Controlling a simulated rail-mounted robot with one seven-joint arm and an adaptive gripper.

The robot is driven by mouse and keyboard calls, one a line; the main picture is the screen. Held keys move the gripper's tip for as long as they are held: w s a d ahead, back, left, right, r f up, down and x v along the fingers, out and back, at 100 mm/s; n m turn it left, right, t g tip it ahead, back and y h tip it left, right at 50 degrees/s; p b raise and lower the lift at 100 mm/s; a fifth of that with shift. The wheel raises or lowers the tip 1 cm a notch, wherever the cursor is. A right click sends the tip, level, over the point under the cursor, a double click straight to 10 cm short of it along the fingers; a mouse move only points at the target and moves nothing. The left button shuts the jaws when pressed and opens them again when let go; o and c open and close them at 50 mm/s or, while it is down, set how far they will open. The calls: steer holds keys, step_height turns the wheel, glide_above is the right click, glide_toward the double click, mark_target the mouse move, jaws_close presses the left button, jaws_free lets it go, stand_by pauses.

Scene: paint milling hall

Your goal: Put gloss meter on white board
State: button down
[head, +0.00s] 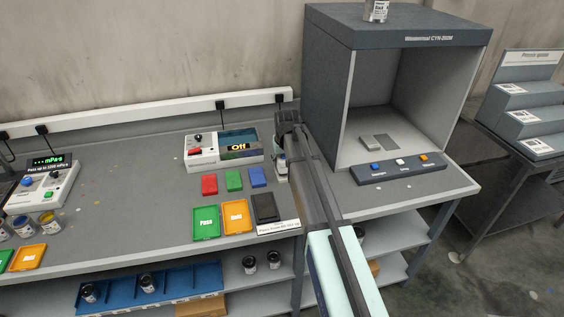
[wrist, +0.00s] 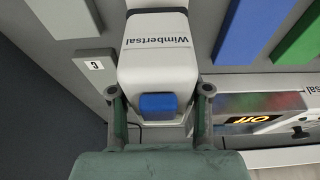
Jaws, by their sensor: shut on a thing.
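The gloss meter (wrist: 155,45) is a white device marked "Wimbertsal" with a blue button. In the head view only a small part of this white device (head: 282,165) shows below my gripper, at the right end of the bench, beside the blue tile. My gripper (wrist: 160,100) is shut on it, one finger on each side of the body. In the head view my gripper (head: 287,125) and arm hide much of it. I cannot tell whether it touches the bench. I cannot make out a clearly white board; a flat grey piece (head: 380,142) lies inside the booth.
A grey booth (head: 398,40) stands right of my arm, with a button strip (head: 400,168) in front. Left of my gripper are an instrument reading "Off" (head: 222,150), red, green and blue tiles (head: 233,180), and green, orange and black trays (head: 235,216).

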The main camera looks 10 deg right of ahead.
steer(key=shift+f, duration=0.7)
steer(key=shift+f, duration=0.15)
steer(key=c, duration=0.5)
jaws_free()
steer(key=shift+c, duration=0.2)
steer(key=b+v, duration=0.2)
steer(key=v, duration=1)
